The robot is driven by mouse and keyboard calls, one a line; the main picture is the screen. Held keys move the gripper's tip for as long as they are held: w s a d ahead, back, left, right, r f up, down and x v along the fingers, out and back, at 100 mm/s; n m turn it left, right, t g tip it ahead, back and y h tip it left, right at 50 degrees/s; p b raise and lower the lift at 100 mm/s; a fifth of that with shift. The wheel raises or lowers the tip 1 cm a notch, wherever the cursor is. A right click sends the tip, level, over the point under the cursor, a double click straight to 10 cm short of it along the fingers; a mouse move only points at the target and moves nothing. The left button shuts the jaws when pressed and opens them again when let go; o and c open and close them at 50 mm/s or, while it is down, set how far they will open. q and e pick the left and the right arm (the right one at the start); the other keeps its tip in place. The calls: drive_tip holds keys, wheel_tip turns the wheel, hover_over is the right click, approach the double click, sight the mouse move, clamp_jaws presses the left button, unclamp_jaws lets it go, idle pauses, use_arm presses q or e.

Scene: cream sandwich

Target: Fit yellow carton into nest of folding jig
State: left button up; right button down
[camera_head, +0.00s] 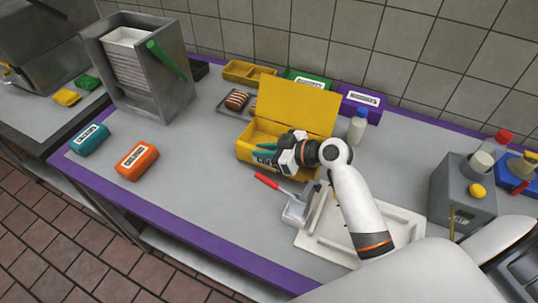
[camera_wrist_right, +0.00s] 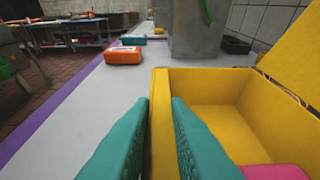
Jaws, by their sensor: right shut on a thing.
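The yellow carton (camera_head: 262,135) stands on the grey counter with its lid (camera_head: 300,105) raised at the back. In the right wrist view the open carton (camera_wrist_right: 235,88) looks mostly empty, with a pink item (camera_wrist_right: 272,172) in its near corner. My right gripper (camera_head: 264,151) is at the carton's front side. Its teal fingers (camera_wrist_right: 160,135) stand either side of the carton's wall and are shut on it. A pale framed board (camera_head: 312,240), which looks like the folding jig, lies to the right, partly hidden by my right arm. My left gripper is not in view.
A red-handled scoop (camera_head: 268,181) lies between carton and board. Teal (camera_head: 90,139) and orange (camera_head: 137,160) packs lie left. A metal dispenser (camera_head: 150,75) stands back left, a bottle (camera_head: 357,126) right of the carton, a grey box (camera_head: 462,200) farther right. The left-middle counter is clear.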

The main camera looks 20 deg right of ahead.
sight(265, 161)
drive_tip(key=shift+f, duration=2.2)
drive_tip(key=shift+f, duration=0.2)
drive_tip(key=c, duration=1.4)
unclamp_jaws()
drive_tip(key=shift+r, duration=0.1)
